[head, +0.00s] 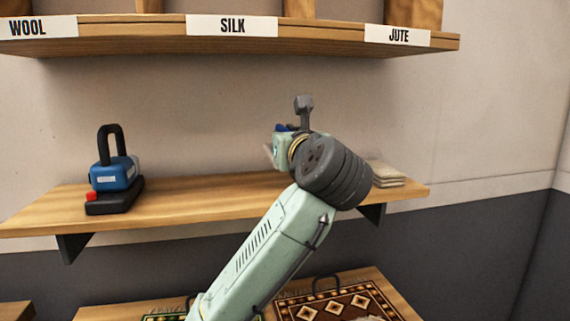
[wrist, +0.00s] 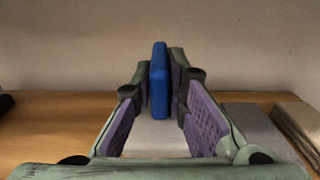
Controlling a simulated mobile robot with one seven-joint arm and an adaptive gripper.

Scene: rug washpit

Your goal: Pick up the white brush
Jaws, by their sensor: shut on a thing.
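My gripper (wrist: 160,90) is shut on a narrow, upright blue object (wrist: 160,80), which stands between the purple-padded fingers in the wrist view. I cannot tell whether this is part of a brush; no white brush can be made out clearly. A pale surface (wrist: 155,140) shows below and behind the blue object between the fingers; I cannot tell what it belongs to. In the head view my gripper is over the wooden shelf (head: 215,200), mostly hidden behind my wrist, with a bit of blue (head: 281,128) showing.
A blue device with a black handle (head: 112,172) stands at the shelf's left. A folded beige stack (head: 385,174) lies at its right, near a grey slab (wrist: 252,130). A labelled shelf (head: 310,36) hangs above. Patterned rugs (head: 335,300) lie below.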

